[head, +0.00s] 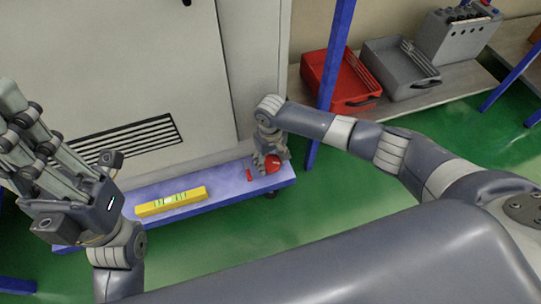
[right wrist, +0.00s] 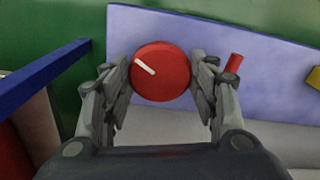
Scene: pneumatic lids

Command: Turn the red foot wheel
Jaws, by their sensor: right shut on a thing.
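The red foot wheel (right wrist: 160,72) is a round red disc with a white mark, set on the blue foot plate (head: 222,191) near its right end. In the head view the wheel (head: 273,162) is partly hidden by my right gripper (head: 262,165). My right gripper also shows in the right wrist view (right wrist: 161,82), its two fingers shut on the wheel from both sides. The white mark points toward the upper left in that view. My left gripper (head: 20,135) is raised at the left of the head view, away from the wheel, with its fingers apart and nothing between them.
A small red peg (right wrist: 234,64) stands beside the wheel. A yellow spirit level (head: 171,201) lies on the foot plate. A blue post (head: 331,80) rises to the right. A red bin (head: 341,95) and a grey bin (head: 400,75) stand on a shelf. Green floor is clear in front.

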